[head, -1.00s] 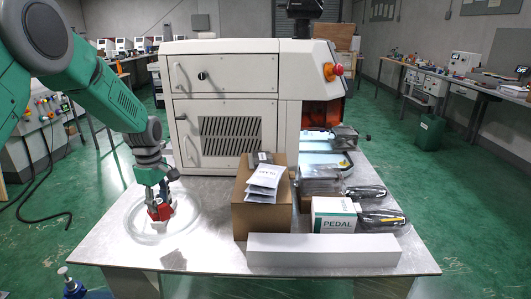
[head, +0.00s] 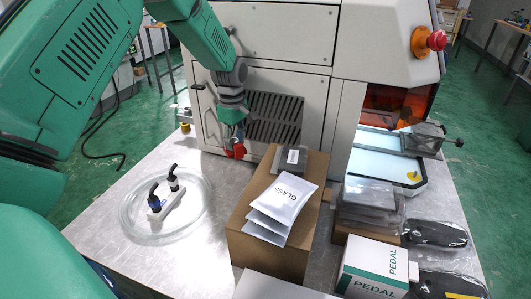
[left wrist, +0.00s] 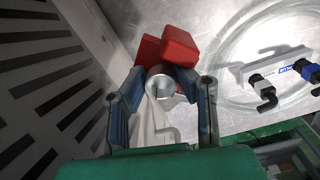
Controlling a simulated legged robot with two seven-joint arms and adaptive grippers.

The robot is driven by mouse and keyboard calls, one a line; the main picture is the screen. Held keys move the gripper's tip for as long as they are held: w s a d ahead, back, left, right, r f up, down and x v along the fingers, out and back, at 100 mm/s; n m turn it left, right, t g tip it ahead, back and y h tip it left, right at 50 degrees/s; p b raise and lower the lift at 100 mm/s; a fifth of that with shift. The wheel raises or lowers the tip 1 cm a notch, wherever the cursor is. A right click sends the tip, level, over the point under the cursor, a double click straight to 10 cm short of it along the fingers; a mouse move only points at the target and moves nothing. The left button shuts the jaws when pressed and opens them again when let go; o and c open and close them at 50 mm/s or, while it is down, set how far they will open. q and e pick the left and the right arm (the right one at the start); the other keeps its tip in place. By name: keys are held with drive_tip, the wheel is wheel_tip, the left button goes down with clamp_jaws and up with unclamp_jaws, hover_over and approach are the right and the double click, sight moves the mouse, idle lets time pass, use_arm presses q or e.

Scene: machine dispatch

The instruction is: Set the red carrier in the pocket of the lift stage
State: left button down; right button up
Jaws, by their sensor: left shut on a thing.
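The red carrier (head: 237,151) hangs below my left gripper (head: 233,135), in front of the machine's vented panel. In the left wrist view, the red carrier (left wrist: 170,47) shows as two red blocks with a grey metal ring, between and beyond the fingers of my left gripper (left wrist: 168,88). The gripper is shut on it; the exact contact is partly hidden. A pale blue flat stage (head: 375,145) sits under the machine's orange window at the right, with a grey clamp-like part over it. I cannot tell whether this is the lift stage; no pocket shows clearly. My right gripper is out of view.
A cardboard box (head: 245,248) with glass packets (head: 285,205) on top stands between the gripper and the stage side. Bagged parts (head: 368,205) and a pedal box (head: 375,265) stand at right. A clear tube coil (head: 130,228) surrounds a white fitting block (head: 168,202) at left.

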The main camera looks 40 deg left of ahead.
use_arm(q)
hover_over(238, 175)
drive_tip(key=f, duration=0.5)
drive_tip(key=shift+w+d+f, duration=0.2)
drive_tip(key=shift+d+f, duration=0.1)
wheel_tip(238, 175, down, 3)
drive_tip(key=shift+s+a+f, duration=0.1)
drive_tip(key=shift+a+f, duration=0.1)
drive_tip(key=shift+a, duration=0.1)
drive_tip(key=c, duration=1.3)
unclamp_jaws()
drive_tip(key=shift+o, duration=0.2)
drive_tip(key=shift+d, duration=0.1)
drive_tip(key=shift+d+r, duration=0.1)
drive_tip(key=shift+r, duration=0.1)
